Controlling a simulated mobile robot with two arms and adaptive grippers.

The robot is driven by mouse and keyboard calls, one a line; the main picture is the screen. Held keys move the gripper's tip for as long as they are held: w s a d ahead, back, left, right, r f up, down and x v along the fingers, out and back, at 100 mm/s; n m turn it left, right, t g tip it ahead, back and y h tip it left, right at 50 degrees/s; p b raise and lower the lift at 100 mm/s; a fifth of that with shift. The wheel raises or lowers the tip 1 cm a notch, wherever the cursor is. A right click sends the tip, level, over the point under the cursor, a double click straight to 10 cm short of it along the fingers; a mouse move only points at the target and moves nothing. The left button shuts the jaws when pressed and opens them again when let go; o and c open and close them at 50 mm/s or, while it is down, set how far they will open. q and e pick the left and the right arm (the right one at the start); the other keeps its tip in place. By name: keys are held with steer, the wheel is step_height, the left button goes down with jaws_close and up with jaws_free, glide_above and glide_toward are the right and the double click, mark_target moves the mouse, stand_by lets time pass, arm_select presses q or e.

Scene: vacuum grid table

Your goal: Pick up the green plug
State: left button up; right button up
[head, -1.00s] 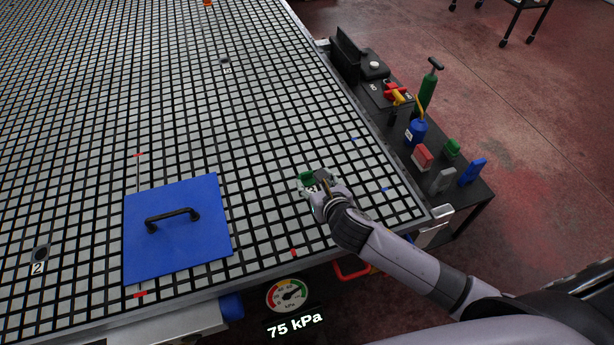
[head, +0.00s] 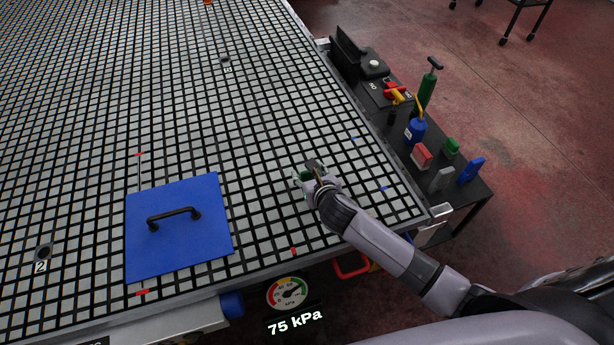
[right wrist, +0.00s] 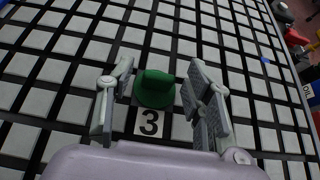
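The green plug (right wrist: 155,92) sits on the grid table, with a raised grip tab on top, just behind the number 3 label (right wrist: 149,123) in the right wrist view. My right gripper (right wrist: 161,78) is open, with one finger on each side of the plug and visible gaps between. In the head view my right gripper (head: 312,174) is low over the table's right part and hides most of the plug. My left gripper is not in view.
A blue plate (head: 170,255) with a black handle (head: 174,215) lies left of the gripper. A side cart (head: 460,203) holds a green cylinder, a blue bottle and several small blocks. A gauge (head: 287,293) reads 75 kPa at the front edge.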

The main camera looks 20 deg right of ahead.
steer(key=c, duration=0.9)
